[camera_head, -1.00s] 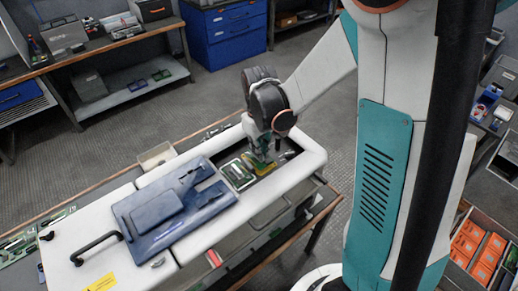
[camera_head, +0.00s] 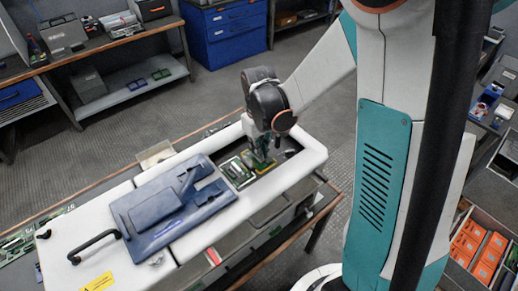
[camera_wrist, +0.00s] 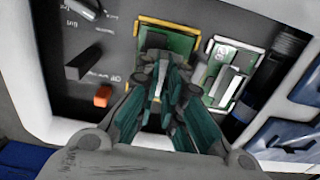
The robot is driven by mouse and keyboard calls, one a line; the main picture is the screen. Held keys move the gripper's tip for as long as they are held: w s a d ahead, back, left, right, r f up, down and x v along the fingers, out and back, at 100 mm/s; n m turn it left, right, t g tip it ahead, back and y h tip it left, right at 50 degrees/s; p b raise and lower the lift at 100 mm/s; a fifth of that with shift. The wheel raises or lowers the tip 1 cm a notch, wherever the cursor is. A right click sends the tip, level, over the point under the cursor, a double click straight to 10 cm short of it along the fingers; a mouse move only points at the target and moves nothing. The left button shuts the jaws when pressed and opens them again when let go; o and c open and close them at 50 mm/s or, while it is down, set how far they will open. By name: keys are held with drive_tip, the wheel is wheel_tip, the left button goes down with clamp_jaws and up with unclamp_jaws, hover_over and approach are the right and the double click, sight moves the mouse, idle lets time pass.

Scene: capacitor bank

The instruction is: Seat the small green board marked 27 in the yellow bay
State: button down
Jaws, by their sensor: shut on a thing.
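The yellow bay (camera_wrist: 160,21) is a yellow-edged frame in the dark panel, at the top middle of the wrist view. It also shows in the head view (camera_head: 257,168), just below my gripper. A green board (camera_wrist: 183,43) lies inside the yellow edges, partly hidden behind my fingers. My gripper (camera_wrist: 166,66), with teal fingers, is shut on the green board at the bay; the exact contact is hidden. In the head view my gripper (camera_head: 261,152) points down into the machine's opening. I cannot read 27 on the board, nor tell whether it is fully down.
A white-edged bay (camera_wrist: 209,93) with another green board is right of the yellow one. An orange button (camera_wrist: 103,96) and dark switch are to the left. A black cylinder (camera_wrist: 285,50) stands at the right. The blue cover (camera_head: 160,222) lies on the white housing (camera_head: 206,240).

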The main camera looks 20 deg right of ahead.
drive_tip(key=shift+f, duration=0.2)
drive_tip(key=c, duration=1.7)
unclamp_jaws()
drive_tip(key=shift+o, duration=0.2)
drive_tip(key=shift+r, duration=0.1)
wheel_tip(320, 180, up, 12)
drive_tip(key=shift+s+f+m+t+b, duration=0.55)
drive_tip(key=shift+s+t+b, duration=0.85)
drive_tip(key=shift+s, duration=1.05)
drive_tip(key=shift+s+f+m+t+b, duration=0.55)
drive_tip(key=shift+s+t+b, duration=0.45)
drive_tip(key=shift+s+b, duration=1.1)
drive_tip(key=shift+s+f+m+t+b, duration=0.55)
drive_tip(key=shift+s+t+b, duration=0.7)
drive_tip(key=shift+s, duration=1.55)
